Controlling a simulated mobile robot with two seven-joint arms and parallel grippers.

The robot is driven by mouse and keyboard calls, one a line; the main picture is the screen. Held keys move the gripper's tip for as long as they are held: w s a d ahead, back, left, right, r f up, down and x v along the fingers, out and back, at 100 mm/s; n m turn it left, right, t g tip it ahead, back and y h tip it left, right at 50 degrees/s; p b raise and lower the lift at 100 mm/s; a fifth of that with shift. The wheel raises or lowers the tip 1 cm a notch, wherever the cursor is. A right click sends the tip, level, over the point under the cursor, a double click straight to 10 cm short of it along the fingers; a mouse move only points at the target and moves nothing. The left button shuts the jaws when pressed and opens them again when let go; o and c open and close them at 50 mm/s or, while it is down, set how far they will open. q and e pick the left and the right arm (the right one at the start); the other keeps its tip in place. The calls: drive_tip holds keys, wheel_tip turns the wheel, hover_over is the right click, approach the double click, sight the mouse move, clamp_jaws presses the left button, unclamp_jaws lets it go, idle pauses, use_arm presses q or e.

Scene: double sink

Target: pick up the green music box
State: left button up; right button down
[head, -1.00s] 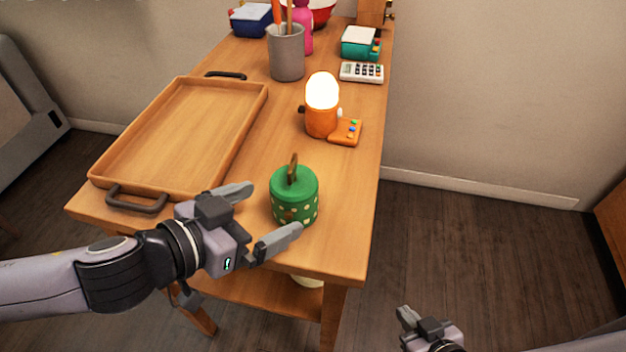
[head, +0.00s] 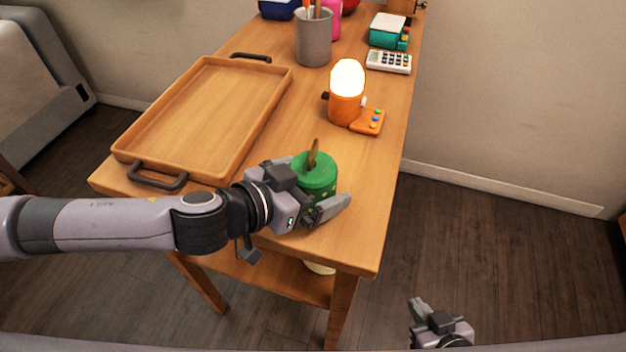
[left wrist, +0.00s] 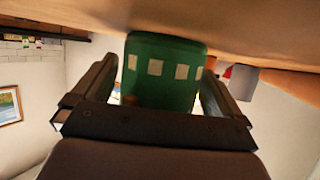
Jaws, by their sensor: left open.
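The green music box (head: 316,172), a round box with pale spots and a brown handle on top, stands upright near the front edge of the wooden table. My left gripper (head: 312,190) is open around it, with one finger in front of the box and the other mostly hidden behind it. In the left wrist view the green music box (left wrist: 163,75) sits between the two spread fingers of my left gripper (left wrist: 160,95). I cannot tell whether either finger touches it. My right gripper (head: 420,312) is low at the bottom right, away from the table; its finger gap is unclear.
A wooden tray (head: 122,150) with dark handles lies left of the box. Behind the box stand a lit orange lamp (head: 346,105), a calculator (head: 389,62), a teal device (head: 385,38) and a grey cup (head: 314,45). The table surface (head: 365,195) right of the box is clear.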

use_arm(q)
drive_tip(key=c, duration=1)
drive_tip(key=shift+c, duration=0.2)
drive_tip(key=shift+r, duration=0.15)
